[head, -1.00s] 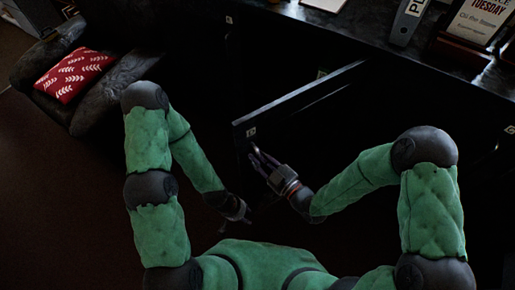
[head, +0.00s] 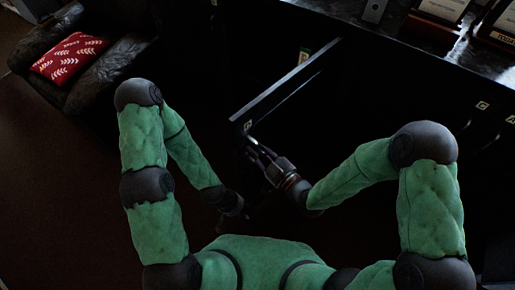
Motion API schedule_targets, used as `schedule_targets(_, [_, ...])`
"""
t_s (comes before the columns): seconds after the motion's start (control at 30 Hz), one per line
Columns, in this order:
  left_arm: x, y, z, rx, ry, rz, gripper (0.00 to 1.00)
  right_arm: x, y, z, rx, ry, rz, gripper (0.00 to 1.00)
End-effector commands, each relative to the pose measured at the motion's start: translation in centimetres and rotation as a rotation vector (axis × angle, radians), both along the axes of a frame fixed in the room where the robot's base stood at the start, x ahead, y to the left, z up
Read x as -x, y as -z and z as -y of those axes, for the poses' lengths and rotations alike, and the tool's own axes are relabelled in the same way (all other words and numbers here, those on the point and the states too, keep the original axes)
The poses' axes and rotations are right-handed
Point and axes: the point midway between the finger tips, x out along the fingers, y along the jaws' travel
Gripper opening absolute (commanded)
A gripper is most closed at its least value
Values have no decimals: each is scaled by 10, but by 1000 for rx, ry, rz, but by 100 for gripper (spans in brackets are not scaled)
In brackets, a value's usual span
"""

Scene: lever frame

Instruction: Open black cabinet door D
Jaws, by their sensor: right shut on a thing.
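The black cabinet door D (head: 290,84) stands swung out from the dark cabinet, its top edge running from the cabinet front down and left towards me. A small label (head: 248,126) is near its free end; its letter is too small to read surely. My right gripper (head: 254,147) is at this free end, shut on the door's handle, which is mostly hidden by the fingers and the dark. My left gripper (head: 244,215) hangs lower, apart from the door; its fingers are too dark to tell open from shut.
The black cabinet's top (head: 420,48) carries a binder (head: 374,10) and framed plaques (head: 441,11). Other closed doors with letter labels, including C (head: 482,105), are on the right. A dark armchair (head: 110,75) with a red cushion (head: 69,58) stands at upper left. Brown floor lies clear at left.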

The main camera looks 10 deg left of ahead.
Motion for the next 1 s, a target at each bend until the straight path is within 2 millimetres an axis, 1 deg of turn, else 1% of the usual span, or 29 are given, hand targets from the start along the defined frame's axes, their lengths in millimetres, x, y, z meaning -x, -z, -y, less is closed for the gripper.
schedule_targets(0.07, [0,0,0,0,0,0,40,0,0,0,0,-1,-1,0])
schedule_targets(0.1, [0,0,0,0,0,0,40,0,0,0,0,-1,-1,29])
schedule_targets(0.13, [0,0,0,0,0,0,40,0,0,0,0,-1,-1,38])
schedule_targets(0.17, [0,0,0,0,0,0,40,0,0,0,1,-1,-1,43])
schedule_targets(0.47, [0,0,0,0,0,0,40,0,0,0,1,0,-1,43])
schedule_targets(0.57, [0,0,0,0,0,0,40,2,0,3,1,2,-1,43])
schedule_targets(0.67, [0,0,0,0,0,0,40,7,0,10,1,3,-2,43])
schedule_targets(1.0, [0,0,0,0,0,-1,40,40,1,47,2,6,-3,43])
